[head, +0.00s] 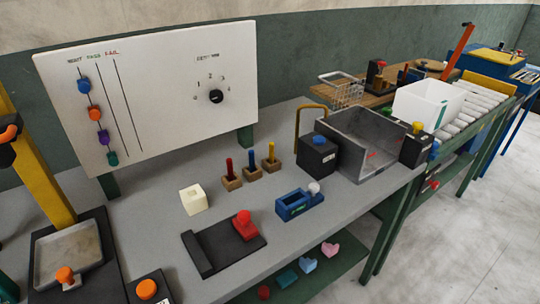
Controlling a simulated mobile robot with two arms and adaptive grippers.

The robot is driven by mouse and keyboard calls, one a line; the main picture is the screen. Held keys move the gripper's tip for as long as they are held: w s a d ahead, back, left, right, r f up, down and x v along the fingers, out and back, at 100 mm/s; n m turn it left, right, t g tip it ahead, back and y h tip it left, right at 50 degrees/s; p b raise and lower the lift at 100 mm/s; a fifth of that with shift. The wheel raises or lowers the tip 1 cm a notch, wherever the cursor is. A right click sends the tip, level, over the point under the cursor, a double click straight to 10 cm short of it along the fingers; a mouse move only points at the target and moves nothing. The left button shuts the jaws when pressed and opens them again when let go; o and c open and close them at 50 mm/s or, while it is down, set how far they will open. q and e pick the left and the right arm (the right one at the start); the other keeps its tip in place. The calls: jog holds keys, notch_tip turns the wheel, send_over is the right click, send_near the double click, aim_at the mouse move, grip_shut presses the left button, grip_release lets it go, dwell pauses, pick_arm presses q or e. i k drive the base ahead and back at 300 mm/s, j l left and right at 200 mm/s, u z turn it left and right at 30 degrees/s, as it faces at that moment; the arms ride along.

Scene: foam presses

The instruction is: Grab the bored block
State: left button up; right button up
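A cream-coloured block (194,199) sits on the grey workbench (150,215), left of the centre of the head view. A small darker mark, which looks like a bore, shows on its top. The block stands upright, apart from the things around it. Neither my left nor my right gripper shows in this view.
A dark fixture with a red knob (243,222) lies in front of the block. Wooden stands with coloured pegs (251,165) stand behind right. A blue device (297,204) and grey open box (365,140) are further right. A yellow-column press (35,160) stands left.

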aim_at(194, 198)
jog(key=k+l, duration=0.1)
jog(key=l, duration=0.8)
jog(key=k+l, duration=0.15)
jog(key=l, duration=0.3)
jog(key=j+z, duration=0.05)
